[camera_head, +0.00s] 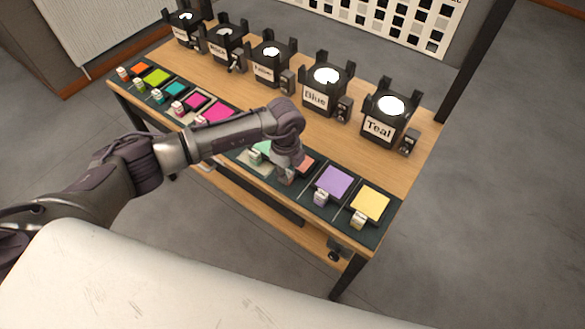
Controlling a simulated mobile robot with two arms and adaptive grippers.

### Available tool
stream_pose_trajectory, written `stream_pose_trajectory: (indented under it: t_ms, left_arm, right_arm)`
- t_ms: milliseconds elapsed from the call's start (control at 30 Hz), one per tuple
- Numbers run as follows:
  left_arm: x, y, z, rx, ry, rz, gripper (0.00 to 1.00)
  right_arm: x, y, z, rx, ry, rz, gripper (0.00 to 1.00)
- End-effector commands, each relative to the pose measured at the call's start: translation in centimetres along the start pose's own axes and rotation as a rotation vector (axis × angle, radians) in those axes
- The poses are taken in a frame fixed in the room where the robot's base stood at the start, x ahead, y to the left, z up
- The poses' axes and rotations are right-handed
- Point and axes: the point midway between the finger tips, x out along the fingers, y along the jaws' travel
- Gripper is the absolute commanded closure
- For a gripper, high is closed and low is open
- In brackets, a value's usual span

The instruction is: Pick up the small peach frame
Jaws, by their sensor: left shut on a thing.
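The small peach frame (307,163) is in the near row on the dark strip of the table, between the mint frame (262,147) and the purple frame (334,183). Its near left part is hidden by my left gripper (287,174). My left gripper points down from the arm's bent wrist and is shut on the peach frame at its near side. The fingers are small and partly blurred into the frame's front part. The peach frame appears at the level of the strip; I cannot tell if it is lifted. My right gripper is not in view.
A yellow frame (370,204) lies at the right end, and magenta (216,114), pink and other frames lie to the left. Black lamps labelled Blue (316,97) and Teal (379,129) stand behind with others. Bare wood (335,138) lies between the rows.

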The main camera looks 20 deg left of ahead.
Motion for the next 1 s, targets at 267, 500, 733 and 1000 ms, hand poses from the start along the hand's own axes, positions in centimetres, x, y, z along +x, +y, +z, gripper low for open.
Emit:
stream_pose_trajectory:
  t_ms: [267, 500, 733, 1000]
  left_arm:
    - [-1.6, -0.1, 0.1, 0.0, 0.0, -0.004, 1.0]
    - [-5.2, 0.2, -2.3, 0.007, 0.003, -0.005, 1.0]
    - [-8.3, 1.1, -7.4, 0.006, 0.003, -0.005, 1.0]
    - [-10.7, 1.6, -10.9, 0.002, 0.001, -0.003, 1.0]
  right_arm:
    - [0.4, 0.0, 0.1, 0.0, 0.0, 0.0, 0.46]
    - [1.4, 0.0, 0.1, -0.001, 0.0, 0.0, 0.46]
    - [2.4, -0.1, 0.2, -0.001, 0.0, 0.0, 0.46]
    - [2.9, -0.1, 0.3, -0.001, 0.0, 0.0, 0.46]
